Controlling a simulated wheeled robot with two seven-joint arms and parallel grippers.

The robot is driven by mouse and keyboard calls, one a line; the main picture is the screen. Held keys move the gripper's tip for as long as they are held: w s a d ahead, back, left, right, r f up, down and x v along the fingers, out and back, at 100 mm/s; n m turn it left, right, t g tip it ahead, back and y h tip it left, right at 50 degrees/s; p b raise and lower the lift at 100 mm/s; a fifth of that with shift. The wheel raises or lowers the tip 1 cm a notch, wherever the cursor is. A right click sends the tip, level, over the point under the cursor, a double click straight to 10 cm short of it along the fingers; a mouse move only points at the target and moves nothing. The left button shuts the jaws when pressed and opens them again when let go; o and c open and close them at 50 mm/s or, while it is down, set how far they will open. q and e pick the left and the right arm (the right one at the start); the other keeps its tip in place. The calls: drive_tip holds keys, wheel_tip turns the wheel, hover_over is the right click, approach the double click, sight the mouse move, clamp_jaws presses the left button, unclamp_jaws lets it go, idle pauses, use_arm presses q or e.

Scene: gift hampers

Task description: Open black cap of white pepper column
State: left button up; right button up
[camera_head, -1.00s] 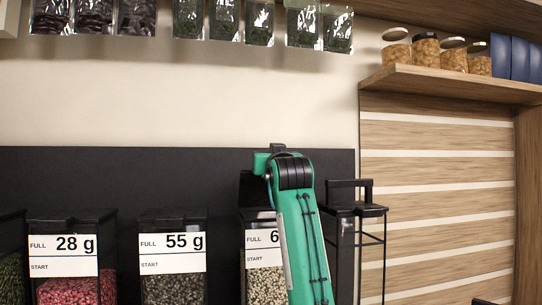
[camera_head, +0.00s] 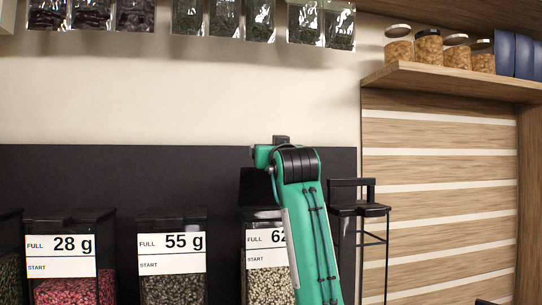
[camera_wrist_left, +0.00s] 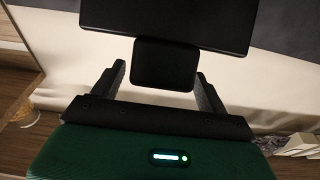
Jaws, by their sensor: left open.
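The column of pale peppercorns (camera_head: 268,288), labelled 62, stands in the middle of the head view, partly hidden by my green arm. A black panel (camera_head: 252,187), which looks like its cap, stands raised and tilted above it; the arm covers part of it. In the left wrist view a dark slab (camera_wrist_left: 165,22) with a square black tab (camera_wrist_left: 165,65) fills the top. My left gripper (camera_wrist_left: 160,82) is open, with a finger on each side of the tab and visible gaps. My right gripper is not in view.
Columns marked 55 g (camera_head: 172,255) and 28 g (camera_head: 62,258) stand to the left with black tops closed. A black frame stand (camera_head: 360,210) is just right of my arm. A wooden shelf (camera_head: 450,80) with jars is at upper right. Pouches hang above.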

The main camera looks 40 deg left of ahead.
use_arm(q)
drive_tip(key=s+d+r+p, duration=0.1)
drive_tip(key=s+d+r, duration=0.5)
drive_tip(key=d, duration=0.1)
drive_tip(key=shift+s+d+r+p, duration=0.15)
drive_tip(key=shift+s+d+p, duration=0.15)
drive_tip(key=shift+d+p, duration=0.1)
idle(0.8)
idle(0.3)
drive_tip(key=b+v, duration=0.7)
drive_tip(key=v, duration=0.6)
drive_tip(key=shift+s+d, duration=0.25)
drive_tip(key=shift+s, duration=0.05)
